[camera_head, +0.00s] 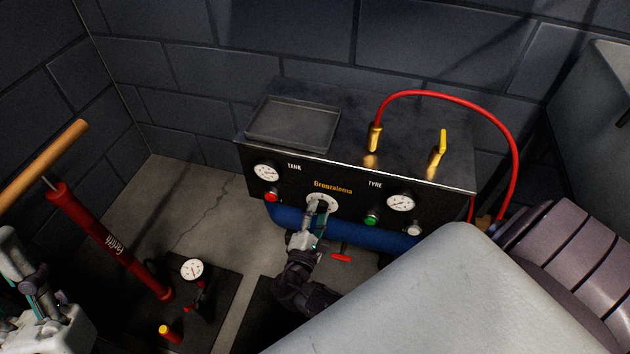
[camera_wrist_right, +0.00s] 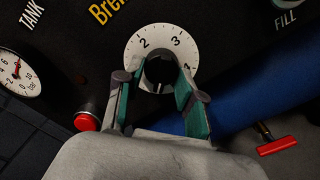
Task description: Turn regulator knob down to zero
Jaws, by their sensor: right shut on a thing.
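The regulator knob (camera_wrist_right: 160,72) is a dark round knob in a white numbered dial (camera_wrist_right: 140,43) on the front of the black compressor panel. Numbers 2 and 3 show at the dial's top; its lower part is hidden by my fingers. My right gripper (camera_wrist_right: 156,85) is shut on the knob, one finger on each side. In the head view the right gripper (camera_head: 318,207) reaches the dial (camera_head: 322,197) from below and covers much of it. My left gripper (camera_head: 15,265) is at the far left edge, away from the panel; its fingers are too unclear to read.
The compressor panel (camera_head: 300,188) carries a tank gauge (camera_head: 266,173), a tyre gauge (camera_head: 400,203), a red button (camera_head: 271,196) and a green button (camera_head: 371,218). A tray (camera_head: 293,135) and a red hose (camera_head: 480,97) are on top. A red floor pump (camera_head: 110,240) stands left.

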